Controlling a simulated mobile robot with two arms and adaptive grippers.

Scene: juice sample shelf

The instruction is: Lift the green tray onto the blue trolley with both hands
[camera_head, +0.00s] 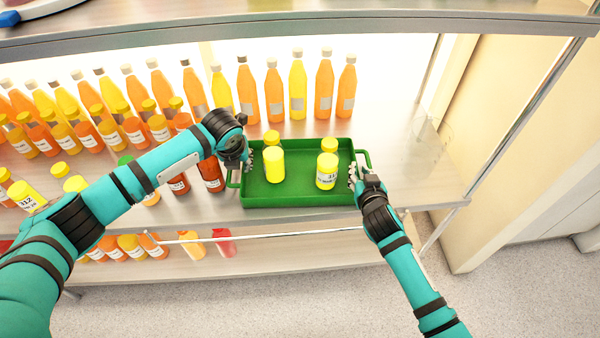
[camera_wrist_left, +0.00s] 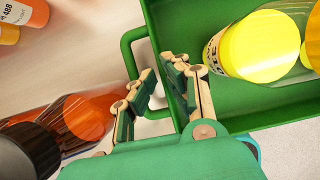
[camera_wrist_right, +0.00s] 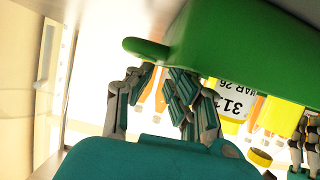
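The green tray (camera_head: 300,200) sits on the middle shelf near its front edge. It holds several yellow bottles, one labelled "31…" (camera_head: 326,178). My left gripper (camera_head: 244,166) is at the tray's left handle; in the left wrist view its fingers (camera_wrist_left: 160,72) are apart beside the green handle loop (camera_wrist_left: 128,48), with a gap visible between them. My right gripper (camera_head: 355,177) is at the right handle (camera_head: 364,158); in the right wrist view its fingers (camera_wrist_right: 162,76) are apart, just below the green handle (camera_wrist_right: 145,49). The blue trolley is not in view.
Orange and yellow bottles (camera_head: 325,90) line the back of the shelf (camera_head: 400,150). More crowd the left, close to my left gripper, including an orange one (camera_head: 211,175). The shelf right of the tray is clear, up to a thin metal post (camera_head: 520,125). A lower shelf (camera_head: 300,255) lies below.

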